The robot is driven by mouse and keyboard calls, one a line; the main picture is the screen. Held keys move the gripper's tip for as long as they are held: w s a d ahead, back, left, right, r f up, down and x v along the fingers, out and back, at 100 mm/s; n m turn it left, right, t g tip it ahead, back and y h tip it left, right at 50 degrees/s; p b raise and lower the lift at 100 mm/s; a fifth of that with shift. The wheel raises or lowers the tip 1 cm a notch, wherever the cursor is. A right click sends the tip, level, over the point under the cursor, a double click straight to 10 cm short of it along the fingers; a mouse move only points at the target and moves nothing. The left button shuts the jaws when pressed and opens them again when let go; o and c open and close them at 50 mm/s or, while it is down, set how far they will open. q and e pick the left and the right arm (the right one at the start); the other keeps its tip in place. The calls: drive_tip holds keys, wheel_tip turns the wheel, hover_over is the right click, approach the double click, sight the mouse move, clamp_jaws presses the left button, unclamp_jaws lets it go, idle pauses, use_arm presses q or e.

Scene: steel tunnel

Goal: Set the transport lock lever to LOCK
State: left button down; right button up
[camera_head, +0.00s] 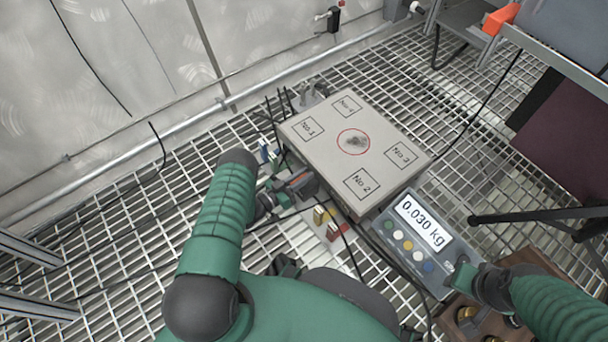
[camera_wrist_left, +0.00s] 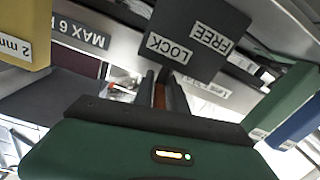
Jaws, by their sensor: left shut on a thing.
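The lock plate (camera_wrist_left: 195,40) is a dark block with the words LOCK and FREE, seen close in the left wrist view. My left gripper (camera_wrist_left: 165,92) is shut on the brown-orange lever (camera_wrist_left: 160,95), which shows as a thin strip between its fingers. The lever is below the plate in that view, nearer the word LOCK than FREE, but its exact setting is unclear. In the head view my left gripper (camera_head: 284,194) is at the scale's near left side, where the lever is mostly hidden. My right gripper (camera_head: 463,278) is beside the scale display; its jaws are hidden.
The scale platform (camera_head: 325,130) carries a small grey item in its red circle. The display (camera_head: 423,222) reads 0.030 kg. Yellow (camera_head: 320,216) and blue (camera_head: 263,150) gauge blocks stand close to my left gripper. Cables cross the grating. A wooden box (camera_head: 530,258) sits lower right.

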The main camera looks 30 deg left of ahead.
use_arm(q)
drive_tip(key=n+y+p, duration=0.2)
drive_tip(key=y, duration=0.1)
drive_tip(key=shift+s+d+r+t+y+p, duration=0.1)
drive_tip(key=shift+d+r+t+y+p, duration=0.1)
drive_tip(key=shift+t+y+p, duration=0.15)
drive_tip(key=shift+f+n+y+p, duration=0.2)
drive_tip(key=shift+n+y+p, duration=0.8)
drive_tip(key=shift+n+y, duration=1.1)
drive_tip(key=shift+m+y, duration=0.3)
drive_tip(key=shift+y, duration=0.15)
drive_tip(key=c, duration=1.4)
unclamp_jaws()
drive_tip(key=shift+c, duration=0.2)
